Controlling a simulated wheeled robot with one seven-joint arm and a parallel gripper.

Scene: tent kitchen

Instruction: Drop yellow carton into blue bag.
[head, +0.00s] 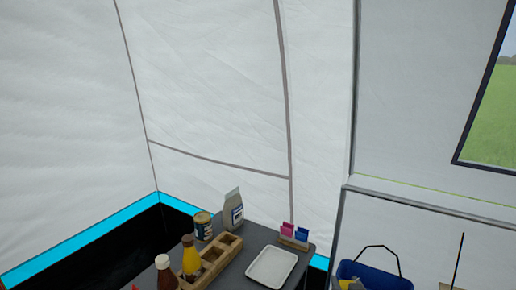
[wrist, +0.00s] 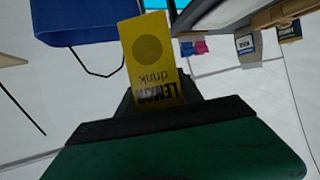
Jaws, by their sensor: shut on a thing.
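The yellow carton (wrist: 158,62), with "LEMON drink" printed on it, stands out from between the dark fingers of my gripper (wrist: 163,95) in the wrist view. The gripper is shut on its lower part. The blue bag (wrist: 85,20) is at the upper left of the wrist view, close beside the carton in the picture, with its thin dark handle hanging below. In the head view the blue bag (head: 385,277) is at the bottom edge, handle up. A small yellow patch shows at its left side, too cut off to identify surely.
A dark table holds a white tray (head: 272,267), a wooden compartment box (head: 222,256), sauce bottles (head: 191,258), a can (head: 203,227), a paper bag (head: 233,212) and a packet holder (head: 294,242). Tent walls stand behind. The table stands left of the blue bag.

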